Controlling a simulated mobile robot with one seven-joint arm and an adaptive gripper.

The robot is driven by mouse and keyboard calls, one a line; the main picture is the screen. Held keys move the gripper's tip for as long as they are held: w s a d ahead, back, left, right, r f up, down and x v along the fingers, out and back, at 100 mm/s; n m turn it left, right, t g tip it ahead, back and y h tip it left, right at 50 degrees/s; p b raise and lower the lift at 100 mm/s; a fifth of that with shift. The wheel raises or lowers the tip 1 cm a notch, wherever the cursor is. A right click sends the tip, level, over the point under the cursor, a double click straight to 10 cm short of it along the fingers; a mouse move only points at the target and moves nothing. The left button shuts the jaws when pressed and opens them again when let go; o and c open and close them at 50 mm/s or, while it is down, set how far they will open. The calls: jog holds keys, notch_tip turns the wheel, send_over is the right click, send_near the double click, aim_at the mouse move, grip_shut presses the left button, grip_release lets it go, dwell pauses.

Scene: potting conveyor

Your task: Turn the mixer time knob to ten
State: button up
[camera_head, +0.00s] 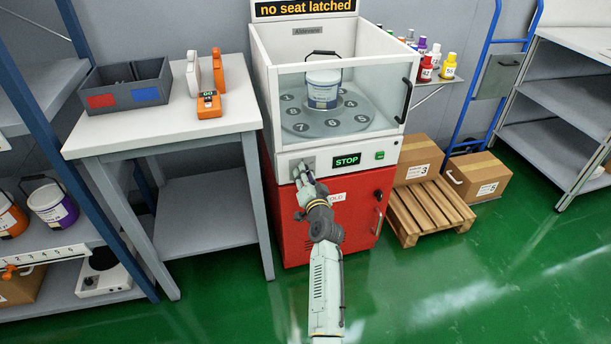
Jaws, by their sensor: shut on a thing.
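The mixer (283,155) stands in the middle, with a white upper body and a red lower cabinet. Its front panel carries a green-lit STOP display (346,160) and a small green button (380,155). The time knob sits on the left of this panel, largely hidden behind my gripper; its setting cannot be read. My gripper (303,170) is at the panel, left of the display, shut on the knob. Behind the mixer's clear front window, a white paint can (323,90) with a blue label stands on a numbered grey turntable (301,127). The top sign (305,8) reads "no seat latched".
A white table (165,130) on the left bears a grey bin (124,95) and an orange device (209,105). A wooden pallet (430,212) with cardboard boxes and a blue hand truck (487,70) stand at right. Green floor is clear in front.

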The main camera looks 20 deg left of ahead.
jog(key=shift+m, duration=0.6)
jog(key=o, duration=1.2)
jog(key=shift+c, duration=0.2)
jog(key=v, duration=1.2)
jog(key=shift+r, duration=0.1)
